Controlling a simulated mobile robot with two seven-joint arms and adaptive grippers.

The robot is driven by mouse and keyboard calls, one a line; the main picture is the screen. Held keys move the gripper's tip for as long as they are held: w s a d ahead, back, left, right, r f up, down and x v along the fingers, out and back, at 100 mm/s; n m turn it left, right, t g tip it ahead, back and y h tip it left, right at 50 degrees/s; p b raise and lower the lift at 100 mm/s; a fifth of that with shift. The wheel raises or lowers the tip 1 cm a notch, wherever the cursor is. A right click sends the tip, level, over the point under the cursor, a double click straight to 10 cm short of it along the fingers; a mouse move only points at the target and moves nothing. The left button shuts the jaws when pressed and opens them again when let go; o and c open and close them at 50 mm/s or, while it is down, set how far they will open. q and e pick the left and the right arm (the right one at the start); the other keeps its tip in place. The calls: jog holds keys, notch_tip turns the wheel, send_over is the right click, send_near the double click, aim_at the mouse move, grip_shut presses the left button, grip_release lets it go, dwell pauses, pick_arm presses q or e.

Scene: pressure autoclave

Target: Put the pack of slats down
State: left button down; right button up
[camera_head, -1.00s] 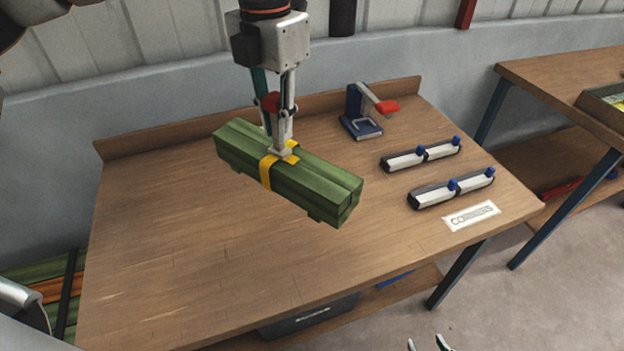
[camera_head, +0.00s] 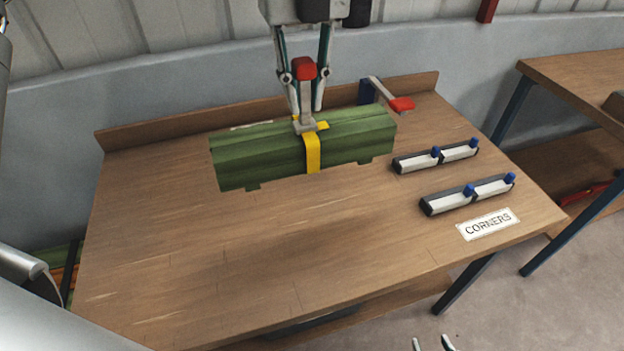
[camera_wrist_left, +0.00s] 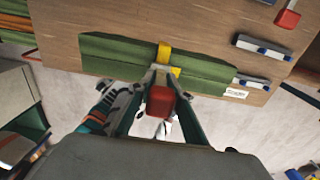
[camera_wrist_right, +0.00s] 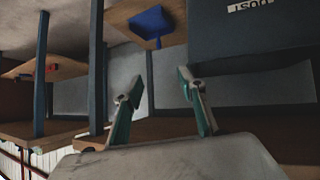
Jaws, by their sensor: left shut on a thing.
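The pack of slats (camera_head: 260,155) is a long green bundle with a yellow strap around its middle. My left gripper (camera_head: 307,122) is shut on the strap at the top of the pack. It holds the pack above the workbench, with a soft shadow on the wood below. The pack lies roughly along the bench's back edge, its right end a little farther back. It also shows in the left wrist view (camera_wrist_left: 115,58). My right gripper (camera_wrist_right: 153,85) is open and empty, low in front of the bench; its tips show at the bottom of the head view (camera_head: 432,343).
The workbench (camera_head: 140,250) is bare at the left and front. A blue clamp with a red handle (camera_head: 401,104) stands behind the pack's right end. Two black-and-white holders with blue knobs (camera_head: 468,195) and a "CORNERS" label (camera_head: 488,224) lie at the right.

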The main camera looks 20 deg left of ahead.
aim_at(305, 123)
pick_arm(q)
notch_tip(305, 123, down, 18)
jog(key=b, duration=0.1)
jog(key=shift+f, duration=0.4)
dwell(0.4)
jog(key=c, duration=1.8)
grip_release()
jog(key=shift+c, duration=0.2)
notch_tip(305, 123, up, 12)
jog(key=shift+r, duration=0.15)
